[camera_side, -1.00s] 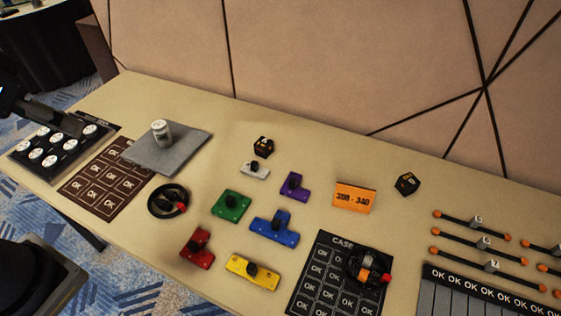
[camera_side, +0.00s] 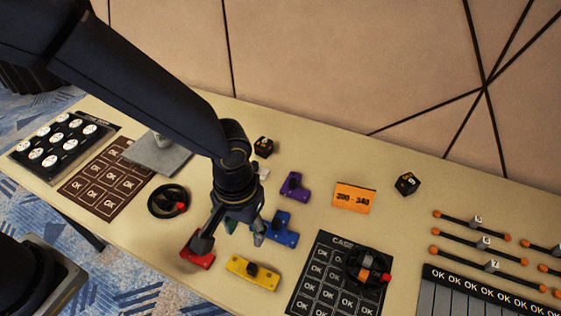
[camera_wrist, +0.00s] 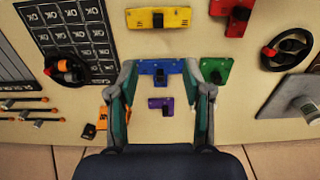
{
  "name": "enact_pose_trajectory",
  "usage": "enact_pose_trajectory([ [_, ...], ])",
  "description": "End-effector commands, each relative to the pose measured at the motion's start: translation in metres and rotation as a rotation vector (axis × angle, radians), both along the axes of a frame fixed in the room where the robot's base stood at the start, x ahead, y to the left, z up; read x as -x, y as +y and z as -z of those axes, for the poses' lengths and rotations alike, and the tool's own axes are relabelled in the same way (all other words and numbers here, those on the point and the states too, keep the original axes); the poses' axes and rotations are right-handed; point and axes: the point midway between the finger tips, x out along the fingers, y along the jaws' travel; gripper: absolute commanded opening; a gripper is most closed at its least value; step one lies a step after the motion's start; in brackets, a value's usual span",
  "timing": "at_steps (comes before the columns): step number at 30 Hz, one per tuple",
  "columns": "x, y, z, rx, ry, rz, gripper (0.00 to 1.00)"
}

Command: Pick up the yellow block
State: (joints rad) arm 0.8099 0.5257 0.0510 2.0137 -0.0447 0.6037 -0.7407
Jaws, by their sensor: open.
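The yellow block (camera_side: 253,272) is a flat bar with a dark knob on top, lying near the table's front edge in the side view. In the wrist view the yellow block (camera_wrist: 158,18) is at the top centre, beyond my fingertips. My gripper (camera_side: 232,240) points down and is open and empty above the table, behind and to the left of the yellow block. In the wrist view my gripper (camera_wrist: 161,68) has its two fingers spread, with the blue block (camera_wrist: 161,72) showing between them. The gripper and yellow block are apart.
The red block (camera_side: 197,254) lies left of the yellow block, and the blue block (camera_side: 283,233) behind it. The green block (camera_wrist: 216,71) is mostly hidden by my gripper in the side view. A purple block (camera_side: 294,186) lies farther back. A dark card (camera_side: 318,280) lies to the right.

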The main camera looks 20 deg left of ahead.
Motion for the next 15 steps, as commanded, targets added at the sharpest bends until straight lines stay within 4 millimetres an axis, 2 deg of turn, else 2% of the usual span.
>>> enact_pose_trajectory([
  [5,0.004,-0.002,0.025,-0.005,0.004,0.013,0.50],
  [12,0.004,-0.002,0.082,-0.004,0.004,0.011,0.50],
  [15,0.004,-0.002,0.100,-0.003,0.003,0.011,0.50],
])
